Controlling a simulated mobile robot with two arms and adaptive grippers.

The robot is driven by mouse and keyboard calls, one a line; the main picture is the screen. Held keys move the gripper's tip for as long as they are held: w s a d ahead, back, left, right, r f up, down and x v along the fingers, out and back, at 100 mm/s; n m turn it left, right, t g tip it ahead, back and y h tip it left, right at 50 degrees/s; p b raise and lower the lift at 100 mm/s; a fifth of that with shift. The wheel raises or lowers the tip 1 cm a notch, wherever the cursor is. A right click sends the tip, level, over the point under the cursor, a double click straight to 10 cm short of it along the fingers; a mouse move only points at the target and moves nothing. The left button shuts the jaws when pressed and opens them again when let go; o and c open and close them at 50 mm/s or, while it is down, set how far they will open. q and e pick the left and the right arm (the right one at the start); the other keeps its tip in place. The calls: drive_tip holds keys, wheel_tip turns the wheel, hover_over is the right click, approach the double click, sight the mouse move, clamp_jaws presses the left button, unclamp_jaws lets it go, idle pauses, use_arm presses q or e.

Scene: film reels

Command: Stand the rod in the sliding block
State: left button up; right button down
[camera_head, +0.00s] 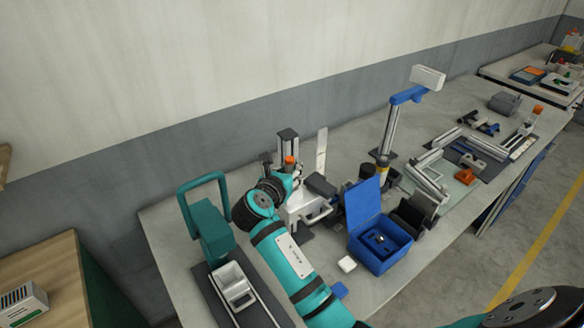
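A pale block (235,284) with an open hollow top sits on a dark rail at the left of the bench; it looks like the sliding block. A teal upright with a loop handle (205,212) stands behind it. I cannot single out the rod with certainty; small dark parts lie inside the open blue box (380,243). My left gripper is not in view.
A white and grey device (307,207) stands beside my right wrist. A blue-armed stand (388,130) rises behind the blue box. Metal rails (428,180) and several small parts crowd the right. A small white piece (347,264) lies near the bench front.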

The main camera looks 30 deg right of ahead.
drive_tip(key=shift+f, duration=0.2)
drive_tip(key=c, duration=1.7)
unclamp_jaws()
drive_tip(key=v, duration=1.1)
drive_tip(key=shift+a, duration=0.15)
drive_tip(key=shift+s+f, duration=0.1)
drive_tip(key=shift+f, duration=0.1)
